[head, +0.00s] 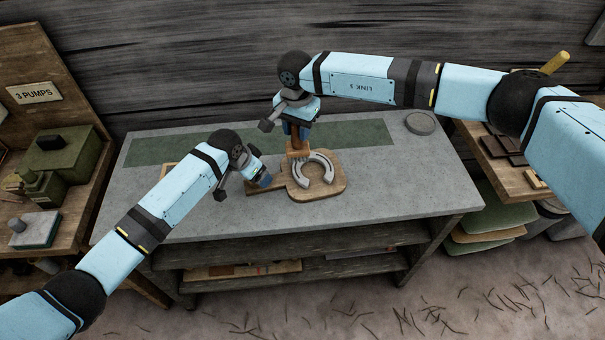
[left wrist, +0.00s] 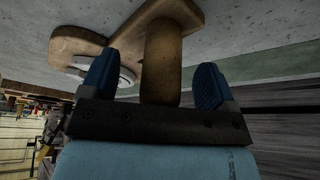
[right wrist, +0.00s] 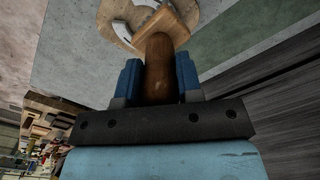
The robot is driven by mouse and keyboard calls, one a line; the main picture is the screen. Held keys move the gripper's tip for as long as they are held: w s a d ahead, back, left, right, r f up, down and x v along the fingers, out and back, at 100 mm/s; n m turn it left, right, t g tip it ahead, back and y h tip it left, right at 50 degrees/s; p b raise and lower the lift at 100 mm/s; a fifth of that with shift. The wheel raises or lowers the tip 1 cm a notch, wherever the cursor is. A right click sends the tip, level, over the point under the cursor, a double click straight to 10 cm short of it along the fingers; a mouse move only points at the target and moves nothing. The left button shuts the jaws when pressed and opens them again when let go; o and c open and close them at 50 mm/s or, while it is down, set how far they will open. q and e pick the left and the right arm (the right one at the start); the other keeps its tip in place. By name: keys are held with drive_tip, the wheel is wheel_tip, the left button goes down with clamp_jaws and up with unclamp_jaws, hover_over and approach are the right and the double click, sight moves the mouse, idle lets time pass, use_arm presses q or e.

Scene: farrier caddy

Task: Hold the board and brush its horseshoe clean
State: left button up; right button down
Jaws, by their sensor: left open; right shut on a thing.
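The wooden board (head: 332,193) lies on the grey bench top with its handle toward the left. A grey horseshoe (head: 327,171) lies on it. My right gripper (head: 297,131) is shut on the handle of a wooden brush (head: 298,153), held upright over the left part of the horseshoe. The right wrist view shows the brush handle (right wrist: 157,70) between the fingers; I cannot tell whether bristles touch the horseshoe. My left gripper (head: 262,179) is open at the board's handle. In the left wrist view the handle (left wrist: 161,62) lies between the spread fingers, with gaps on both sides.
The bench (head: 400,185) has a green strip (head: 360,133) along its back and a round grey disc (head: 420,122) at the back right. The bench's front and right are clear. A shelf with green cases (head: 68,160) stands left; another shelf (head: 510,178) stands right.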

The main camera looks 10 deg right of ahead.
use_arm(q)
drive_tip(key=shift+o, duration=1.3)
drive_tip(key=shift+r, duration=0.2)
use_arm(e)
drive_tip(key=shift+r, duration=0.2)
use_arm(q)
drive_tip(key=shift+r+p, duration=1.35)
drive_tip(key=shift+p, duration=0.5)
use_arm(e)
drive_tip(key=shift+r, duration=1.7)
use_arm(q)
wheel_tip(320, 180, up, 8)
drive_tip(key=p, duration=0.8)
use_arm(e)
wheel_tip(320, 180, up, 8)
drive_tip(key=shift+f, duration=0.1)
